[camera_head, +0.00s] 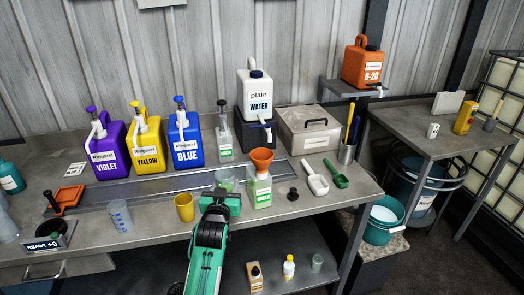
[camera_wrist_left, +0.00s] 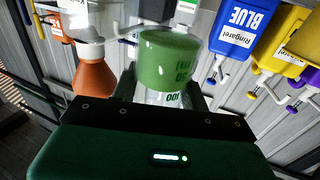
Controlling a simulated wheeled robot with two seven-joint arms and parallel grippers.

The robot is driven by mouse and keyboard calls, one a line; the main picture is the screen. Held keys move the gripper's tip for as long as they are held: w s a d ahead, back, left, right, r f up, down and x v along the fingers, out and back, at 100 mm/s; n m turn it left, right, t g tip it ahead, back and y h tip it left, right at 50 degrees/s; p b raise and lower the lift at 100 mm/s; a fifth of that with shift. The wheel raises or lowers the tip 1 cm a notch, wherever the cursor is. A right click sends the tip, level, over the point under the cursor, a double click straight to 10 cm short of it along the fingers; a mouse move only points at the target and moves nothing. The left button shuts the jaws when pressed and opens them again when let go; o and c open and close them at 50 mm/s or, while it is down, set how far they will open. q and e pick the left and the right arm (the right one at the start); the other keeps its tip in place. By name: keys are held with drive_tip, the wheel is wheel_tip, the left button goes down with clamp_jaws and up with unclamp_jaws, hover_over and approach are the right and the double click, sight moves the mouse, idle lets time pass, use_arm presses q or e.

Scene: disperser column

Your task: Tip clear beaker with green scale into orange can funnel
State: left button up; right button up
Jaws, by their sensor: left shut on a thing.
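The clear beaker with green scale (camera_head: 225,181) stands partly hidden behind my left gripper (camera_head: 221,199) in the head view. In the left wrist view, which looks upside down, the beaker (camera_wrist_left: 168,65) sits between the fingers and holds green liquid. My left gripper is shut on it. My right gripper is not in view.
A yellow cup (camera_head: 184,206) and a beaker with blue scale (camera_head: 121,215) stand left of my arm. Violet (camera_head: 108,150), yellow (camera_head: 147,145) and blue (camera_head: 185,138) jugs stand behind. A black cap (camera_head: 293,194) and white scoop (camera_head: 316,181) lie right of the can.

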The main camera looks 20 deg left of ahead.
use_arm(q)
drive_tip(key=w+a+r+y, duration=0.1)
drive_tip(key=w+a+r, duration=0.2)
drive_tip(key=w+r, duration=0.2)
drive_tip(key=shift+w+n+p, duration=0.4)
drive_tip(key=shift+w+p, duration=0.05)
drive_tip(key=shift+w, duration=0.05)
drive_tip(key=shift+d+r, duration=0.15)
drive_tip(key=shift+r, duration=0.05)
